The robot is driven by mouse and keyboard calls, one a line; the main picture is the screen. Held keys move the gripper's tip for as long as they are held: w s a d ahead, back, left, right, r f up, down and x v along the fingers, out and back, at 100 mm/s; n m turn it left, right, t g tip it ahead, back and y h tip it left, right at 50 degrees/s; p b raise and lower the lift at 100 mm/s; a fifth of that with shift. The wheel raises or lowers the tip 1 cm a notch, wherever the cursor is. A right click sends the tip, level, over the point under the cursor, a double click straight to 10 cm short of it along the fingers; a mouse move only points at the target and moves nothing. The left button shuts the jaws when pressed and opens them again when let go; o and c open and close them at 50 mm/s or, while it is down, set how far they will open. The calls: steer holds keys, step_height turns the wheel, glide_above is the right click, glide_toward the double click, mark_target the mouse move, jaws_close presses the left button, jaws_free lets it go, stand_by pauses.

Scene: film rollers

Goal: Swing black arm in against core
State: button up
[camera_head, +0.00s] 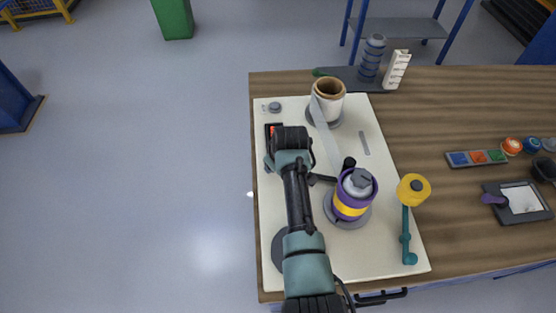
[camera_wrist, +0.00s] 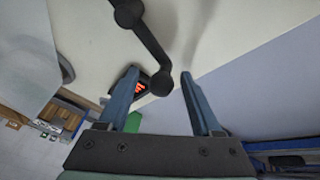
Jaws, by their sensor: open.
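The black arm (camera_head: 322,179) shows in part in the head view, running from beside my arm toward the purple and yellow core (camera_head: 352,198). Its left part is hidden by my arm. A black knob (camera_head: 348,163) stands by the upper left of the core. In the wrist view the black arm (camera_wrist: 146,46) has a round knob at each end. Its lower knob (camera_wrist: 160,84) appears between the fingers of my gripper (camera_wrist: 159,76), which is open. I cannot tell whether a finger touches it. The fingers are not clear in the head view.
A cream roll (camera_head: 328,100) stands at the board's back, with a pale strip (camera_head: 325,135) running toward the core. A yellow roller (camera_head: 413,188) on a teal arm stands right of the core. A red display (camera_wrist: 140,87) lies near the left finger. Trays and small parts lie farther right.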

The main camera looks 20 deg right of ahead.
steer(key=v, duration=1.3)
steer(key=shift+p, duration=0.35)
steer(key=w+a+r+m+t, duration=0.1)
steer(key=w+a+r+t, duration=0.2)
steer(key=r, duration=0.7)
steer(key=w+a+r+t+h, duration=0.15)
steer(key=r+t, duration=0.35)
steer(key=r, duration=0.5)
steer(key=w+a+r+m+t, duration=0.1)
steer(key=w+a+r+t, duration=0.2)
steer(key=r, duration=0.8)
steer(key=s+a+r+t, duration=0.3)
steer(key=s+r, duration=0.3)
steer(key=r, duration=0.2)
steer(key=s+a+r+m+t+y, duration=0.1)
steer(key=s+a+r+t, duration=0.2)
steer(key=s+r, duration=0.3)
steer(key=s+a+r+t+y, duration=0.1)
steer(key=s+r+t, duration=0.4)
steer(key=r, duration=0.6)
steer(key=shift+s+a+r+m, duration=0.35)
steer(key=shift+s+a+m, duration=0.05)
steer(key=shift+s+a, duration=0.5)
